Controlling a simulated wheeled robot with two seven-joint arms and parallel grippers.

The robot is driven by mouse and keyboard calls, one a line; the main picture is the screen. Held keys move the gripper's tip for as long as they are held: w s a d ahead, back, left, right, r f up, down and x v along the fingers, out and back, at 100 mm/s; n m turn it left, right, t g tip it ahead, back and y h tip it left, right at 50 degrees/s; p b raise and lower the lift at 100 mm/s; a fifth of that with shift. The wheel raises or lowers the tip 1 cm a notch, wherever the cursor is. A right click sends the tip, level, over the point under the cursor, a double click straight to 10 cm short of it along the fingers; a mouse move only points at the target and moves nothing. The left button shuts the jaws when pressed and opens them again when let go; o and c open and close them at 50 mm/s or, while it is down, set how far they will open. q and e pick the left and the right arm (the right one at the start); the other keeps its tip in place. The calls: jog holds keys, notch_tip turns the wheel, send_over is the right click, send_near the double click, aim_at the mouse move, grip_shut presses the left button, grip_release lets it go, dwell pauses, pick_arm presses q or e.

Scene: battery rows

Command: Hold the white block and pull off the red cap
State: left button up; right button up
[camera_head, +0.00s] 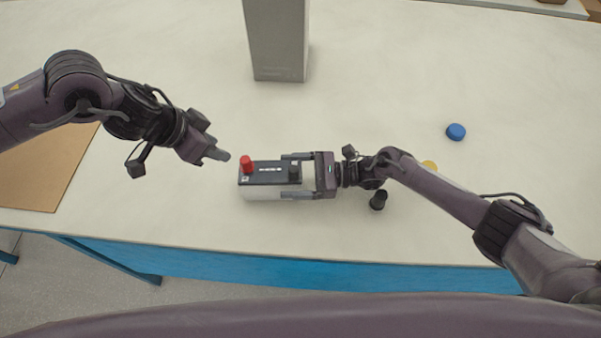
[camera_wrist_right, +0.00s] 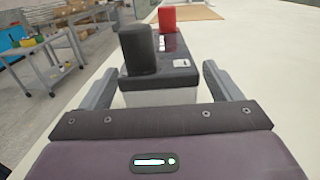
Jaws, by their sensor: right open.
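The white block (camera_head: 262,194) with a dark top stands on the table near its front edge. The red cap (camera_head: 246,163) sits upright on the left end of its top, and a black cap (camera_head: 293,172) on the right end. My right gripper (camera_head: 291,175) is open, its fingers on either side of the block's right end. In the right wrist view the block (camera_wrist_right: 160,97) lies between the fingers (camera_wrist_right: 162,88), with the black cap (camera_wrist_right: 137,48) near and the red cap (camera_wrist_right: 167,17) far. My left gripper (camera_head: 222,155) is just left of the red cap, not touching it; its jaw opening is unclear.
A grey box (camera_head: 277,40) stands at the back. A brown board (camera_head: 40,178) lies at the left. A blue cap (camera_head: 456,131), a yellow round thing (camera_head: 429,166) and a black cap (camera_head: 378,200) are on the right. The table's front edge is close to the block.

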grip_shut()
dwell(0.6)
dwell(0.8)
